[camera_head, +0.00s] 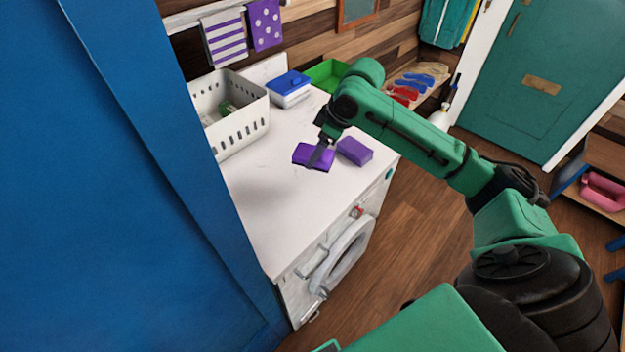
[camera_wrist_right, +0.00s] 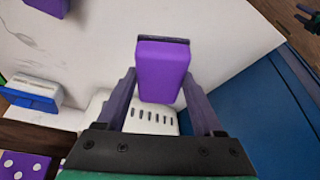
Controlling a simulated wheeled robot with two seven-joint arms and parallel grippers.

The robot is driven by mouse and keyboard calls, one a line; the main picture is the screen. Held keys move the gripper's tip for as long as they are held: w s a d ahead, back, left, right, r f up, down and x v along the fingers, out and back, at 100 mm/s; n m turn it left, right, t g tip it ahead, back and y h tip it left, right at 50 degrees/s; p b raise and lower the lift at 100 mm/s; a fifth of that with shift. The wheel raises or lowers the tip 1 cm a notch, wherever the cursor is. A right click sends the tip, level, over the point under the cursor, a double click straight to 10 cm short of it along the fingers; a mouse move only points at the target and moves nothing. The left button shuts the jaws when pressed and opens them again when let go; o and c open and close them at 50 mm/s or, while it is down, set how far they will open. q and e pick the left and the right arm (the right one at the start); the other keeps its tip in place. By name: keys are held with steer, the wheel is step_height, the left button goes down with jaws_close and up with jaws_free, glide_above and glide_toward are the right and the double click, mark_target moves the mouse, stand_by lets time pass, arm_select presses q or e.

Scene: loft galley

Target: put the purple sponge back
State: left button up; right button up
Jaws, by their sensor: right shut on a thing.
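My right gripper (camera_head: 322,150) is shut on a purple sponge (camera_head: 313,158), which has a dark layer on one face. The sponge sits between the two fingers in the right wrist view (camera_wrist_right: 162,72). It is over the white top of the washing machine (camera_head: 275,225); I cannot tell if it touches the top. A second purple sponge (camera_head: 355,151) lies on the top just right of the gripper, apart from the held one. It also shows at the upper left of the wrist view (camera_wrist_right: 48,5). My left gripper does not show in the head view.
A white perforated basket (camera_head: 243,133) with a green item inside stands at the back left. A blue-lidded box (camera_head: 290,84) and a green bin (camera_head: 327,73) are along the back. A tall blue panel (camera_head: 130,200) borders the left. The top's front is clear.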

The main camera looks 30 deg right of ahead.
mark_target(333, 157)
steer(key=f, duration=0.3)
steer(key=f+p, duration=0.1)
steer(key=f, duration=0.7)
steer(key=shift+w+a+f+p, duration=0.1)
steer(key=shift+w+a+p, duration=0.1)
steer(key=shift+a+p, duration=0.1)
steer(key=shift+d+f, duration=0.1)
steer(key=shift+d, duration=0.05)
steer(key=o, duration=1)
steer(key=shift+o, duration=1)
steer(key=b+v, duration=0.1)
steer(key=v, duration=1.1)
steer(key=shift+b, duration=0.4)
